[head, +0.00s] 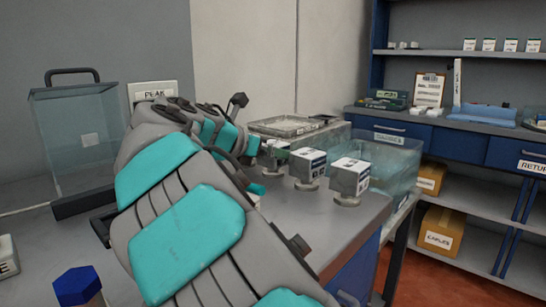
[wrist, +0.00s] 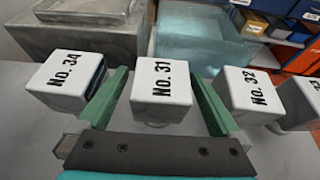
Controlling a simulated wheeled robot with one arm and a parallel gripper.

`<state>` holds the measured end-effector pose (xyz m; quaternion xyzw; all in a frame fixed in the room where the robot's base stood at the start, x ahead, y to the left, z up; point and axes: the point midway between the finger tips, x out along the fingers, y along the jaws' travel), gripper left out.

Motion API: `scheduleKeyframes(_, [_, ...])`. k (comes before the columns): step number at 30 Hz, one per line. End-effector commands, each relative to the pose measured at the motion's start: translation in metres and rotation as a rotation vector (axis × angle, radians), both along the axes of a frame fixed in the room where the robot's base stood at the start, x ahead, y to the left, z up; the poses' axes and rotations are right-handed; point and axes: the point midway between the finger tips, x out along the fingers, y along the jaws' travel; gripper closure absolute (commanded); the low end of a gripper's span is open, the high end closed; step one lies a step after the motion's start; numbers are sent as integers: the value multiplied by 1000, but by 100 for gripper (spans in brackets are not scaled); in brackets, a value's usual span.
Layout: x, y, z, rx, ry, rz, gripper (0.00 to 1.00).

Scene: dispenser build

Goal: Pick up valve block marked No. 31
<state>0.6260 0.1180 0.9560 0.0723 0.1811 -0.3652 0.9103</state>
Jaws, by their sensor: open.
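The valve block marked No. 31 (wrist: 162,88) is white with black print and stands upright in the middle of the wrist view. My gripper (wrist: 157,74) is open, with one green finger on each side of this block; the fingers look apart from it. Block No. 34 (wrist: 66,78) stands just left of the left finger. Block No. 32 (wrist: 250,92) stands just right of the right finger. In the head view, white blocks (head: 308,166) stand on round grey bases, and my arm hides much of the gripper. Their numbers cannot be read there.
Another block (wrist: 301,102) is cut off at the right edge of the wrist view. A clear bin (head: 385,160) and a grey box with a tray (head: 285,125) stand behind the blocks. A clear case (head: 78,140) stands left. Blue shelving (head: 470,135) is at right.

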Motion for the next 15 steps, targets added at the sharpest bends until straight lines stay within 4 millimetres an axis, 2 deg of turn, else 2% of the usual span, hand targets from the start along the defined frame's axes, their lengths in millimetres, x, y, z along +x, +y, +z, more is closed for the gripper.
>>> scheduleKeyframes(4, [13, -14, -8, 1, 2, -3, 0])
scheduleKeyframes(11, [15, -15, -9, 1, -1, 0, 0])
scheduleKeyframes(15, [15, -15, -9, 1, -1, 0, 14])
